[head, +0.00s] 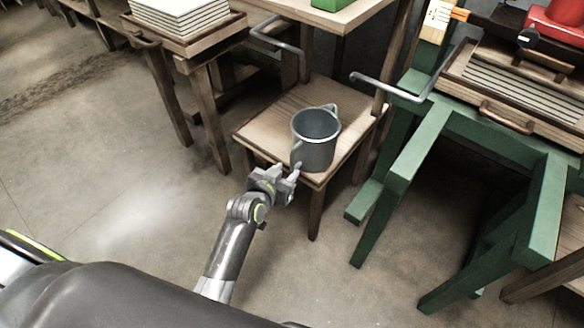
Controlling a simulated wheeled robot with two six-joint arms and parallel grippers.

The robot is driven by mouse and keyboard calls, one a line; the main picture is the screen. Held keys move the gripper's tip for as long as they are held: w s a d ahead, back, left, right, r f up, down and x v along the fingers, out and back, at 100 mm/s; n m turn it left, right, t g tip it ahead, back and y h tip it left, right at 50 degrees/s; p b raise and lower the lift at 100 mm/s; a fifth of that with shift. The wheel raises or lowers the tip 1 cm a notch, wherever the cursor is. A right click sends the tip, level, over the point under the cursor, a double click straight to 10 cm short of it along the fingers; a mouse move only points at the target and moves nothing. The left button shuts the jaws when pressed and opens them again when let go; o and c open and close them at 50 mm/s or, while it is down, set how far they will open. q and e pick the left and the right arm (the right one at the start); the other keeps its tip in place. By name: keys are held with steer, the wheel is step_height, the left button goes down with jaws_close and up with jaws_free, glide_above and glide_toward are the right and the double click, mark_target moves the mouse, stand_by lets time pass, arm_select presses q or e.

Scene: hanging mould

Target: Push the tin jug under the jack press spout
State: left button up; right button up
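The grey tin jug (316,152) stands upright on a low wooden stand (264,134), near its front right part. Its mouth is open toward me and a handle shows at the rim. My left gripper (294,177) is at the stand's front edge, close to the lower left of the jug. I cannot tell whether it touches the jug or how far its fingers are apart. A bent grey pipe (390,88), which looks like the press spout, reaches left from the green press frame (423,142), to the right of the jug. My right gripper is not in view.
A red jack part (556,27) sits at the top right above a slatted tray (519,83). Another bent pipe (277,38) is behind the stand. A wooden table (188,62) with stacked white sheets (188,14) stands at left. Floor at left is clear.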

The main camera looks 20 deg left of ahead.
mark_target(291, 167)
arm_select(q)
steer(key=b+x, duration=0.1)
steer(key=x, duration=0.3)
steer(key=shift+f, duration=0.1)
steer(key=shift+w+f, duration=0.15)
steer(key=shift+w, duration=0.3)
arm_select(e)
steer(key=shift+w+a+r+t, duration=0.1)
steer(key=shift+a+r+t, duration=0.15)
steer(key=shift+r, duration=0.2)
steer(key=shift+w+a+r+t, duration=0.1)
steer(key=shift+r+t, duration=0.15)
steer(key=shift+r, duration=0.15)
arm_select(q)
jaws_close()
